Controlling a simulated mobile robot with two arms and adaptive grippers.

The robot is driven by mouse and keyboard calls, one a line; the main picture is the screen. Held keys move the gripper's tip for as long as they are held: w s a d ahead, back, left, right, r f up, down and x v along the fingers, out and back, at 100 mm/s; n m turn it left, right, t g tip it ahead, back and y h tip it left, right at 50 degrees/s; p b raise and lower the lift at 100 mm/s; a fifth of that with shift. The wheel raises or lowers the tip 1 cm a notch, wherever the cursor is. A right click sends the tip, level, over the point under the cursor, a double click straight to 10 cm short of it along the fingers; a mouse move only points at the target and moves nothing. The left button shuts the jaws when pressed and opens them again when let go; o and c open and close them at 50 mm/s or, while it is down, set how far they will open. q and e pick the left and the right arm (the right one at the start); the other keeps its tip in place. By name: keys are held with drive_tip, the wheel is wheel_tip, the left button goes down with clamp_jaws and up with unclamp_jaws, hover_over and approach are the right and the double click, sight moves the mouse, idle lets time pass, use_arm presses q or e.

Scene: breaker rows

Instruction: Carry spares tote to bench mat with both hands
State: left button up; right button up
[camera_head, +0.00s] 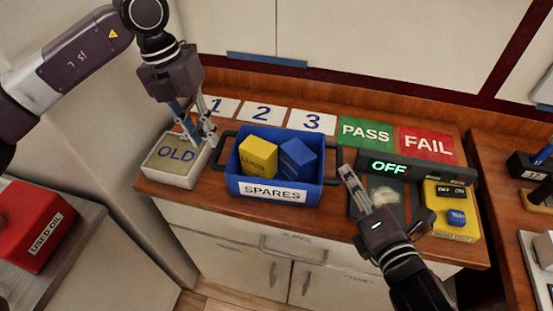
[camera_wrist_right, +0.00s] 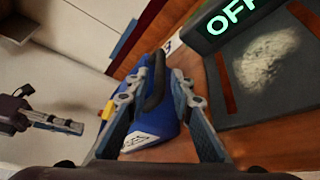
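The blue spares tote (camera_head: 243,186), labelled SPARES, stands on the wooden bench, with a yellow box (camera_head: 258,153) and a blue box (camera_head: 297,160) inside. It has a dark handle at each end. My left gripper (camera_head: 201,140) looks open, above the OLD tray's edge and close to the tote's left handle. My right gripper (camera_head: 349,178) is open beside the right handle. In the right wrist view, that handle (camera_wrist_right: 155,85) appears between the open fingers (camera_wrist_right: 160,80), with the tote (camera_wrist_right: 165,110) behind. I cannot identify a bench mat with certainty.
The OLD tray (camera_head: 175,172) is close left of the tote. Number cards and PASS (camera_head: 366,133) and FAIL (camera_head: 427,144) cards lie behind.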

sight(214, 156)
use_arm(q)
drive_tip(key=shift+f, duration=0.15)
use_arm(e)
drive_tip(key=shift+w, duration=0.1)
